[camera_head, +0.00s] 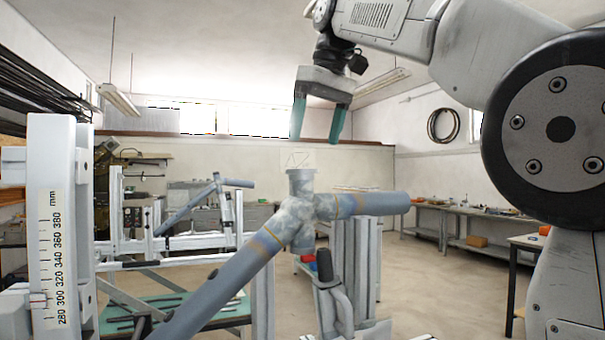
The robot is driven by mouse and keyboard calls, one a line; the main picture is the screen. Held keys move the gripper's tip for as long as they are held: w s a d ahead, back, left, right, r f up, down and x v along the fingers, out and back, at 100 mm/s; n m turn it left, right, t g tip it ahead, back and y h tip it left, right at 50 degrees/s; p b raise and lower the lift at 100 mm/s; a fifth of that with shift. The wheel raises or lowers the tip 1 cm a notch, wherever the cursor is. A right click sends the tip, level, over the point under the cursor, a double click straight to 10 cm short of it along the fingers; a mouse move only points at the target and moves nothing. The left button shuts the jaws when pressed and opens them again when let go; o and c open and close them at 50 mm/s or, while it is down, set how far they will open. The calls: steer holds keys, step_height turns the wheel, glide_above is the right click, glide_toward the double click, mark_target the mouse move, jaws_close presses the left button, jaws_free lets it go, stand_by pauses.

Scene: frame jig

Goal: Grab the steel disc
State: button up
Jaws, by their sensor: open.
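I cannot make out a steel disc for certain in the head view. My gripper (316,138) hangs from the arm at upper centre, with its two green fingers pointing down. The fingers are apart, with nothing between them. Below them a grey-blue tube frame (372,204) is held in the jig, with a mottled joint at its middle. A short upright collar (302,182) tops that joint, a little below and left of the fingertips in the picture. The collar's top is seen nearly edge-on.
A white upright with a millimetre scale (48,215) stands close at left. A dark-tipped clamp (325,268) stands under the joint. Behind are another jig with a tube frame (205,200), a green-topped table (175,312) and workbenches (465,211). Open floor shows at right.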

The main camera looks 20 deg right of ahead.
steer(key=shift+w+r, duration=0.3)
steer(key=shift+r, duration=0.05)
steer(key=shift+w+a+f, duration=0.1)
steer(key=shift+w+f, duration=0.05)
steer(key=shift+f, duration=0.05)
steer(key=shift+a+x, duration=0.15)
steer(key=shift+x, duration=1.55)
steer(key=shift+a+x, duration=0.15)
steer(key=shift+x, duration=1.6)
steer(key=c, duration=1.2)
